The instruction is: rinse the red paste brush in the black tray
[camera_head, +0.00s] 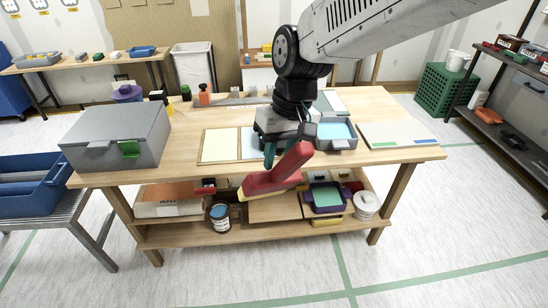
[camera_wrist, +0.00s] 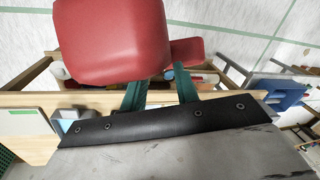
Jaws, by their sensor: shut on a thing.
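The red paste brush (camera_head: 272,180) is held in my gripper (camera_head: 284,153), tilted, in front of the table's front edge and above the lower shelf. Its pale end points down and left. In the wrist view the brush's red body (camera_wrist: 110,42) sits between and beyond the teal fingers of my gripper (camera_wrist: 158,84). A grey tray (camera_head: 338,148) with a blue inside stands on the table, just right of my gripper. A dark purple tray (camera_head: 327,209) with a green inside stands on the lower shelf. I cannot tell any tray as clearly black.
A grey box (camera_head: 118,135) with a green latch stands on the table's left. Pale sheets (camera_head: 220,146) and a board (camera_head: 396,134) lie on the tabletop. A can (camera_head: 220,217) and a white pot (camera_head: 366,205) stand on the lower shelf. The floor in front is clear.

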